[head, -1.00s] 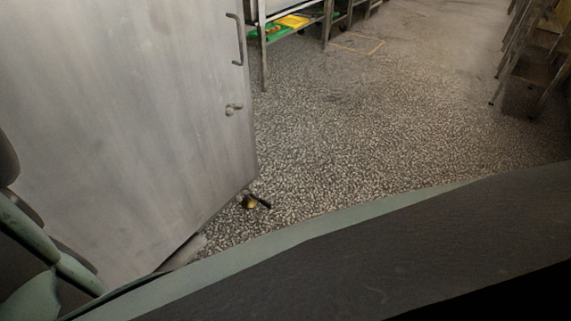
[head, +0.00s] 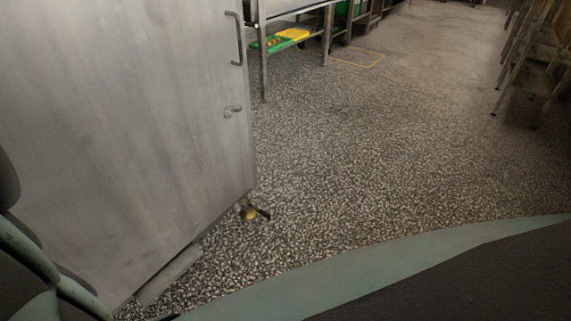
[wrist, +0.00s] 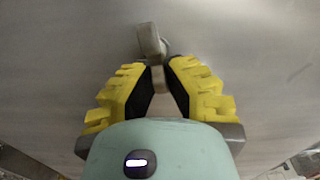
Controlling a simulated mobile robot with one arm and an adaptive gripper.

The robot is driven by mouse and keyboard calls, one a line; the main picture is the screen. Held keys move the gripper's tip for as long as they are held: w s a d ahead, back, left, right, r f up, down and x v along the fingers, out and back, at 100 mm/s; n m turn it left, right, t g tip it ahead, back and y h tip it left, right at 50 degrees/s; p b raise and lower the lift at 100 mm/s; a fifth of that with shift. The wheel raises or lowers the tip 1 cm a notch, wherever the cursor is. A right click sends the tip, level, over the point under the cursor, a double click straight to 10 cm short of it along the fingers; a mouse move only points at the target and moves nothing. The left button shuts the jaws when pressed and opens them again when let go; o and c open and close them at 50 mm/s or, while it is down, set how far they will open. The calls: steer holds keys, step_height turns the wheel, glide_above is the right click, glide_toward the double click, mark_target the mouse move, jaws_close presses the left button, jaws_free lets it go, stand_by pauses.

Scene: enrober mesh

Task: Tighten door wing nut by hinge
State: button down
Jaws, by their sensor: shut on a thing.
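In the wrist view, my gripper (wrist: 158,66) has yellow ridged fingers with dark pads, closed at the tips on a small grey metal piece. A pale metal tab of the wing nut (wrist: 151,38) stands up just beyond the fingertips, against a flat grey door face (wrist: 70,45). In the head view, the big grey metal door (head: 120,110) fills the left. It bears a bar handle (head: 236,40) and a small metal fitting (head: 232,110) near its right edge. My gripper is outside the head view.
A brass-coloured fitting with a dark lever (head: 250,213) lies low by the door's bottom corner. A metal rack with green and yellow items (head: 285,37) stands behind. Metal frames (head: 535,75) line the right. The speckled floor (head: 390,140) between is clear.

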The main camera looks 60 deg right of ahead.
steer(key=shift+f+m+b, duration=0.3)
steer(key=shift+m+b, duration=0.05)
steer(key=shift+m, duration=0.35)
steer(key=c, duration=1)
jaws_free()
steer(key=shift+r, duration=0.1)
steer(key=s, duration=1.2)
steer(key=shift+a, duration=0.2)
